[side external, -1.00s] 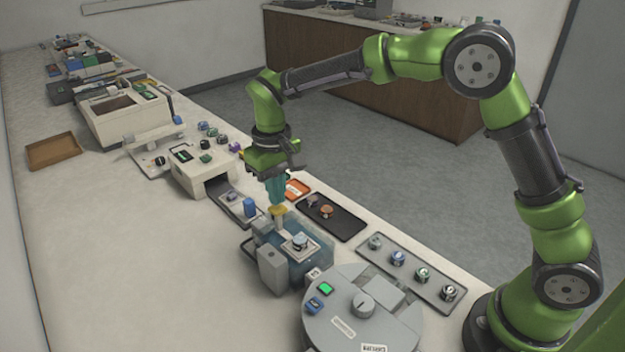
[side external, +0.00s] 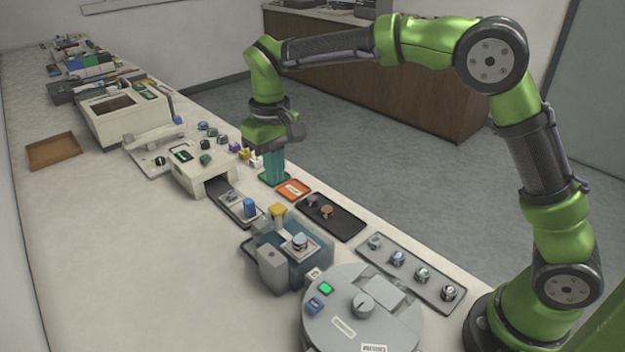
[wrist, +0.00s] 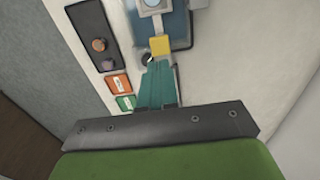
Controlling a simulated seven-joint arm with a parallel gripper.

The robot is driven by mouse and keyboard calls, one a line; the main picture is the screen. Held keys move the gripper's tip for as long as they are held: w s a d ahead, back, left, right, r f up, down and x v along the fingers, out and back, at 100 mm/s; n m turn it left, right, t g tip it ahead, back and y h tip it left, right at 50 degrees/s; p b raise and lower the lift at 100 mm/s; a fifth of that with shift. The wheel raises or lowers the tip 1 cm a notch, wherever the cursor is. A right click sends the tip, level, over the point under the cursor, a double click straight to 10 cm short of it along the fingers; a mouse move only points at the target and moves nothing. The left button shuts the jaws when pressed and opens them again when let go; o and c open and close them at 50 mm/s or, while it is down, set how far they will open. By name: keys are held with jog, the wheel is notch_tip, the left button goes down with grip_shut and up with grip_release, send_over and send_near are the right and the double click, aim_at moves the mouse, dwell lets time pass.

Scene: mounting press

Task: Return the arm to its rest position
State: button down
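My arm is bent over the bench, and my gripper (side external: 273,182) with teal fingers hangs downward past the far side of the press. In the wrist view the teal fingers (wrist: 158,68) look close together, but I cannot tell whether there is a gap. Nothing visible is held between them. The mounting press (side external: 272,268) has a translucent blue-grey body and a yellow-topped handle (side external: 278,211), which stands apart from my fingers. The yellow top also shows in the wrist view (wrist: 160,45). A small round part (side external: 300,241) sits on the press's top plate.
An orange label plate (side external: 293,189) and a black tray (side external: 331,217) with two small parts lie near my gripper. A grey tray (side external: 410,273) holds several mounts. A round grey machine (side external: 345,325) stands in front. The bench at left is mostly clear around a brown tray (side external: 53,151).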

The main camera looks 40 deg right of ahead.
jog(key=shift+w, duration=0.1)
jog(key=shift+s+d+f, duration=0.2)
jog(key=shift+s+f, duration=0.45)
jog(key=shift+s, duration=0.15)
jog(key=s+d+r+m+t, duration=0.1)
jog(key=s+d+r+t, duration=0.1)
jog(key=s, duration=0.5)
jog(key=s+d+r+m+t+y, duration=0.1)
jog(key=s+d+r+t, duration=0.1)
jog(key=s+d, duration=0.3)
jog(key=s+d+r+m+t+y, duration=0.1)
jog(key=s+d+r+m+t, duration=0.1)
jog(key=s, duration=0.7)
jog(key=shift+d+r+t, duration=0.55)
jog(key=shift+d+t, duration=0.05)
jog(key=shift+d, duration=0.35)
jog(key=shift+s, duration=0.1)
